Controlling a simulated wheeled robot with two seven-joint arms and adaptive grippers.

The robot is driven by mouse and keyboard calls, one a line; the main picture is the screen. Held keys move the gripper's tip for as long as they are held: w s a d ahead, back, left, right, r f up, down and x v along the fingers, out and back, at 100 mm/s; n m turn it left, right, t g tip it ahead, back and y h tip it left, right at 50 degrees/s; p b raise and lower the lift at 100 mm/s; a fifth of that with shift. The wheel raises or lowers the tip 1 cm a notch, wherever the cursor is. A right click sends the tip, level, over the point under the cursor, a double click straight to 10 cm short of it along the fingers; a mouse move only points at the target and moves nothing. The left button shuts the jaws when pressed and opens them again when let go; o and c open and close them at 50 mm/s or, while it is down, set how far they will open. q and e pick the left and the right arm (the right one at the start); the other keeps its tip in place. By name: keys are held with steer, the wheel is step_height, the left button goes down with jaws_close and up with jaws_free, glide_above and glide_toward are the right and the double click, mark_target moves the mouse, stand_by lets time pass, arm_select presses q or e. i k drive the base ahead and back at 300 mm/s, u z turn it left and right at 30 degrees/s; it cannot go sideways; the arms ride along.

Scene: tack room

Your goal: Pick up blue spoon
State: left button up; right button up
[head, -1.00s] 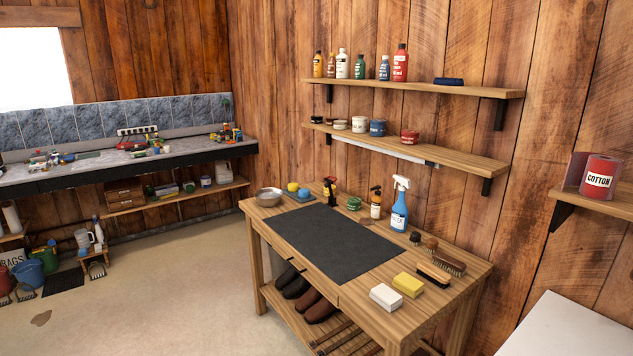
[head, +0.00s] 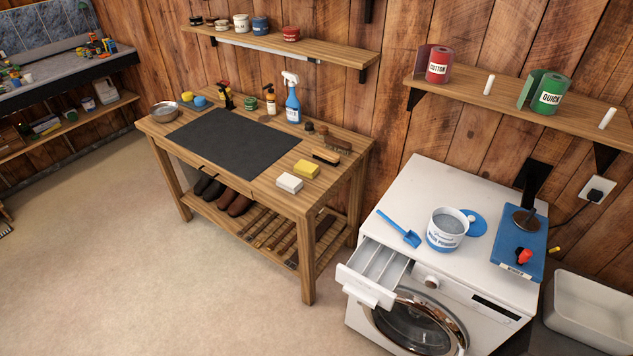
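A blue spoon (head: 400,230), shaped like a small scoop, lies on the white top of the washing machine (head: 412,190), near its front left edge. Its handle points to the back left and its scoop end to the front right. It lies just left of a white and blue tub (head: 447,230) of powder, apart from it. Neither of my grippers is in the head view.
The machine's detergent drawer (head: 378,275) is pulled out below the spoon. A blue lid (head: 475,224) and a blue-based device (head: 518,250) stand right of the tub. A wooden workbench (head: 330,185) is at the left; open floor lies in front of it.

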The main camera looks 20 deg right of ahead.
mark_target(411, 237)
steer(key=z, duration=1.05)
